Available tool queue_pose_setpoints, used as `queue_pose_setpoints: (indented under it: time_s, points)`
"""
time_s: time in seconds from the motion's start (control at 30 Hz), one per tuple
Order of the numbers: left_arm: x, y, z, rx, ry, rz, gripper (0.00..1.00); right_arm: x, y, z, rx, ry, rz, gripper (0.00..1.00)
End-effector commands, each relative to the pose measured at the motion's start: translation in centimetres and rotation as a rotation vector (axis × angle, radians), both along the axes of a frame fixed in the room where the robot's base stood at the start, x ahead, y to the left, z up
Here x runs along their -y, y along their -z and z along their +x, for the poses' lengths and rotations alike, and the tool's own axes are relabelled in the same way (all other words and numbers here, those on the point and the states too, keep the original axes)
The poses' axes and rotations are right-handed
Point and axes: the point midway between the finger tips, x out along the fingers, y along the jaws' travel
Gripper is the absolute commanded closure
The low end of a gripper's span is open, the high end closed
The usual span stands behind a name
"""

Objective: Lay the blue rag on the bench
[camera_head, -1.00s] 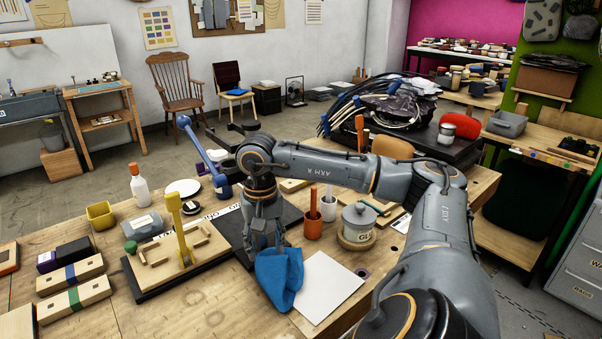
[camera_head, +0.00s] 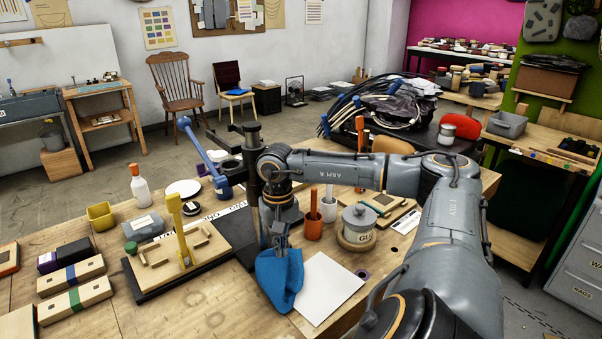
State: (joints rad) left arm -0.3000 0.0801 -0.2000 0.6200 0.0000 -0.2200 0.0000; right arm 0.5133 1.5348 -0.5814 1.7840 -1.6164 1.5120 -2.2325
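Whether the rag's underside rests fully on the bench is hidden. My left gripper is not in view.
The white sheet (camera_head: 328,289) lies right of the rag. An orange cup (camera_head: 313,228) and a grey lidded pot (camera_head: 358,222) stand behind it. A yellow clamp (camera_head: 181,237) on a wooden board is to the left. Bare bench lies at front left.

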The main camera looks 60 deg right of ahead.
Motion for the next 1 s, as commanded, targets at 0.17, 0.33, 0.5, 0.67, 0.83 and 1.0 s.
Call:
queue_pose_setpoints:
  time_s: [0.17, 0.33, 0.5, 0.67, 0.83, 1.0]
  points:
    - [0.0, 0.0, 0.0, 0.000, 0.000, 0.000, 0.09, 0.0, 0.0, 0.0, 0.000, 0.000, 0.000, 1.00]
    - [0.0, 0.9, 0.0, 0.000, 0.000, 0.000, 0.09, 0.0, 1.1, 0.0, -0.001, 0.000, 0.001, 1.00]
    - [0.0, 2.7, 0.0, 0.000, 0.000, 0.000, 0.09, 0.0, 3.2, 0.0, 0.000, 0.000, 0.000, 1.00]
    - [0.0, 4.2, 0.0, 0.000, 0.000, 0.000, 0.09, 0.0, 5.1, 0.0, -0.001, 0.000, 0.000, 1.00]
    - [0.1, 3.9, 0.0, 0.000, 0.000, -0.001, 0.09, 0.0, 4.9, 0.0, 0.000, 0.000, -0.001, 1.00]
    - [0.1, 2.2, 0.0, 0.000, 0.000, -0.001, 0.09, 0.0, 2.5, 0.0, 0.001, 0.001, 0.000, 1.00]
